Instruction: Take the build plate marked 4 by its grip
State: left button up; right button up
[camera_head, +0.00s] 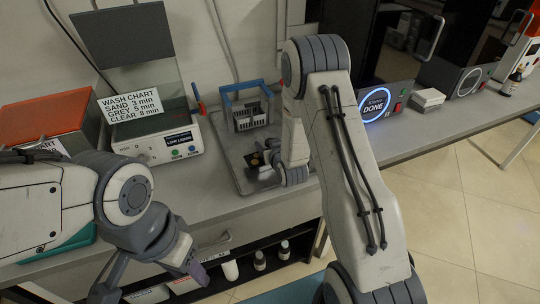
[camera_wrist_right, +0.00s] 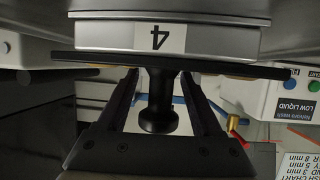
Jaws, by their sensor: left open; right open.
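The build plate marked 4 (camera_wrist_right: 160,36) fills the top of the right wrist view, its number upside down there. Its black knob-like grip (camera_wrist_right: 157,115) stands between the two fingers of my right gripper (camera_wrist_right: 162,92). The fingers are open on either side of the grip, with gaps showing. In the head view my right gripper (camera_head: 266,160) is over the grey tray, partly covered by my right arm. I cannot make out the plate's number there. My left gripper (camera_head: 150,282) is open and empty at the lower left, in front of the bench.
A blue-handled rack (camera_head: 247,108) stands on the grey tray (camera_head: 250,183). The wash station (camera_head: 157,138), showing LOW LIQUID, is left of it. A machine showing DONE (camera_head: 378,104) and a white block (camera_head: 428,98) stand to the right. Bottles (camera_head: 260,260) are on the shelf below.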

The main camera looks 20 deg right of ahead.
grip_shut()
dwell(1.4)
